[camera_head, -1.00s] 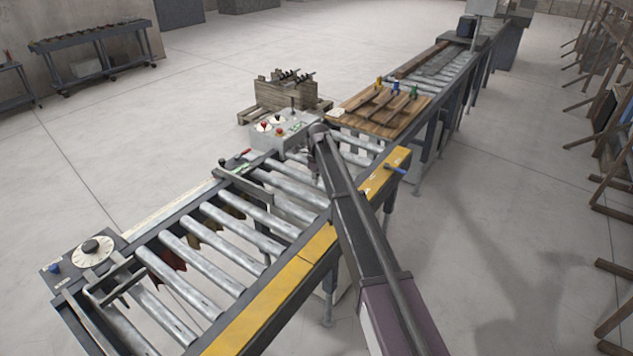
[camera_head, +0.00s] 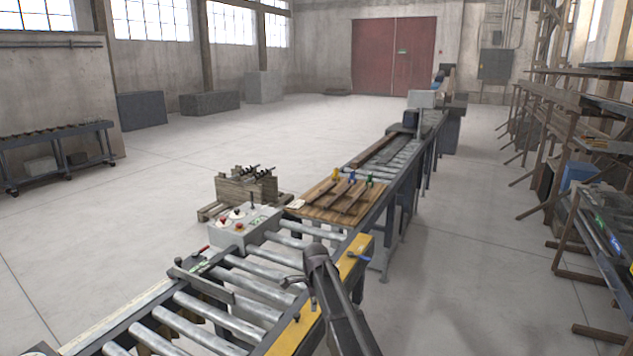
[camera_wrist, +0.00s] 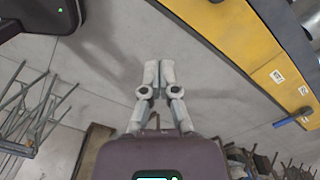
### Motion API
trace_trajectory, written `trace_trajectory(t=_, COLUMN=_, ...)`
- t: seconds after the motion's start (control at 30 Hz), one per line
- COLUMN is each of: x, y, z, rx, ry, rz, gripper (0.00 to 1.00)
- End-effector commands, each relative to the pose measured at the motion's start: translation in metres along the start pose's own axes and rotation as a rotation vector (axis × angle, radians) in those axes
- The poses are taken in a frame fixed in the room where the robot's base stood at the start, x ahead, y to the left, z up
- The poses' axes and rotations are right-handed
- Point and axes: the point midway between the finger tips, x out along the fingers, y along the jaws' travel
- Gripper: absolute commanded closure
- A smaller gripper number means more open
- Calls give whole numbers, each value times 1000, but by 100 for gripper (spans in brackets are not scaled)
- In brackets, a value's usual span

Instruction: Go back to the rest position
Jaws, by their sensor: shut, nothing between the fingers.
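My gripper (camera_wrist: 159,72) shows in the wrist view with its two grey fingers together and nothing between them. Bare floor lies behind the fingertips, and the gripper is apart from the conveyor's yellow side rail (camera_wrist: 235,40) at the upper right. In the head view my dark arm rises from the bottom edge beside the roller conveyor (camera_head: 260,290), covering part of its yellow rail (camera_head: 297,330). I cannot make out the gripper clearly there.
A control box (camera_head: 243,228) with coloured buttons stands at the conveyor's left side. A wooden board (camera_head: 318,207) with clamps lies farther along. A blue handle (camera_head: 358,257) sticks out from the yellow rail. Racks (camera_head: 600,215) line the right; open floor (camera_head: 470,230) lies between.

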Motion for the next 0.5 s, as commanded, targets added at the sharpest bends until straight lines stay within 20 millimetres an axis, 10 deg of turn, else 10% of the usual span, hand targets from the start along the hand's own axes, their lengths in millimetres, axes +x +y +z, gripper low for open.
trace_trajectory(t=0.5, x=35, y=143, z=-77, rx=-616, ry=19, rz=5, gripper=100)
